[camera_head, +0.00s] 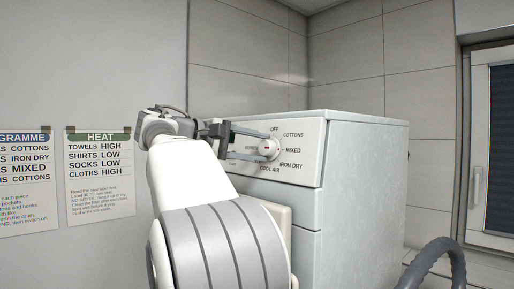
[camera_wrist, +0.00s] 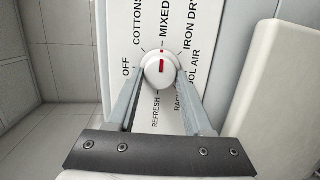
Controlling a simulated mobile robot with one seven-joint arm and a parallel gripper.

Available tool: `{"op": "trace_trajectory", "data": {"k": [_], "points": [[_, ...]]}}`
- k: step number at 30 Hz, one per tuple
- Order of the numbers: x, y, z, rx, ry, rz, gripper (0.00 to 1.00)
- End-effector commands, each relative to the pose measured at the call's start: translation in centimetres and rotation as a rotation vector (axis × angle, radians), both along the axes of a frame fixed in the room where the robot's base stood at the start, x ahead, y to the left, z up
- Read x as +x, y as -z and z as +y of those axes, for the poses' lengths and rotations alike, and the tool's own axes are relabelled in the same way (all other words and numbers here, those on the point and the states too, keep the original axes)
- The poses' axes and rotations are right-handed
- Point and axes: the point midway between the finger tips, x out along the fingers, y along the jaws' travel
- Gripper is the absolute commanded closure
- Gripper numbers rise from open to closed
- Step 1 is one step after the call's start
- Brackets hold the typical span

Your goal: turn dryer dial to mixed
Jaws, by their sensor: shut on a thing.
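The dryer dial (camera_wrist: 160,72) is a round white knob with a red line, on the dryer's white front panel. In the wrist view the red line points up toward the MIXED label (camera_wrist: 164,20), with a small red mark just above it. My gripper (camera_wrist: 161,78) has one finger on each side of the dial and is shut on it. In the head view the dial (camera_head: 269,149) sits between the fingertips, and MIXED (camera_head: 293,150) is to its right. OFF, COTTONS, IRON DRY and COOL AIR labels surround the dial; some lower labels are partly covered by the fingers.
The dryer body (camera_head: 362,190) is a grey-white box. A HEAT chart (camera_head: 99,165) and a PROGRAMME chart (camera_head: 25,180) hang on the left wall. A grey hose (camera_head: 440,252) curves at the lower right, near a window or door (camera_head: 490,150).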

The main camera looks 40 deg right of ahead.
Motion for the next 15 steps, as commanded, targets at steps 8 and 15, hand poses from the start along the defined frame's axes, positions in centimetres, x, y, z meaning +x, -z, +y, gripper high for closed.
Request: {"op": "trace_trajectory", "data": {"k": [8,15], "points": [[0.00,0.00,0.00,0.000,0.000,0.001,0.26],[0.00,0.00,0.00,0.000,0.000,0.002,0.20]]}}
